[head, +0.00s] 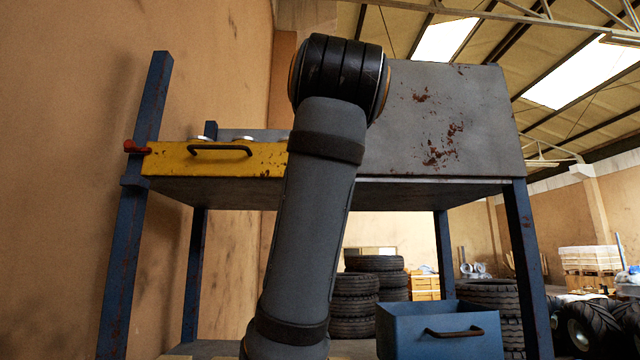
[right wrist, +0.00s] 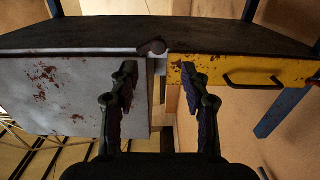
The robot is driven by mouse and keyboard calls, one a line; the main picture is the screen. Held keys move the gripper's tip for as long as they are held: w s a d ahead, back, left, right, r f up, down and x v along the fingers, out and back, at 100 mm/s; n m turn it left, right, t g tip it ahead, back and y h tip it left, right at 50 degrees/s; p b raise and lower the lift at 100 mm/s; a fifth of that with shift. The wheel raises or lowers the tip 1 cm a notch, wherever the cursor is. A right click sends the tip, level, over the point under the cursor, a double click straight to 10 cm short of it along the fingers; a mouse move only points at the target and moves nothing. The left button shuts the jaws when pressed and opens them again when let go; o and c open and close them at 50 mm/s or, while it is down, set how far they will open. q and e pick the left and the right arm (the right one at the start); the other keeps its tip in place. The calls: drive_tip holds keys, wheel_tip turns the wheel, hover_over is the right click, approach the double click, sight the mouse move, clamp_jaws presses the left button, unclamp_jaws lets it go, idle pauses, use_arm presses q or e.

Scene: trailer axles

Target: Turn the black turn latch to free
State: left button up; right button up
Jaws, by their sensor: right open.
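A small dark rounded piece (right wrist: 152,47), which looks like the black turn latch, sits at the bench edge between the grey panel (right wrist: 75,95) and the yellow drawer (right wrist: 235,72) in the right wrist view. Its exact turn angle is hard to tell. My right gripper (right wrist: 160,82) is open and empty, its fingers apart on either side of the gap below that piece, not visibly touching it. In the head view my arm covers the junction between the yellow drawer (head: 265,158) and the grey panel (head: 450,120), hiding the latch and gripper. My left gripper is not in view.
A red piece (head: 137,147) sits on the blue post left of the drawer. A blue open box (head: 400,333) with a handle stands below right. Stacked tyres (head: 353,305) stand behind the bench. A tan wall (head: 220,70) is close on the left.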

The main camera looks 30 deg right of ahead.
drive_tip(key=p+x, duration=0.3)
drive_tip(key=x, duration=0.6)
drive_tip(key=shift+p, duration=0.35)
drive_tip(key=shift+w+d, duration=0.1)
drive_tip(key=shift+c, duration=0.4)
clamp_jaws()
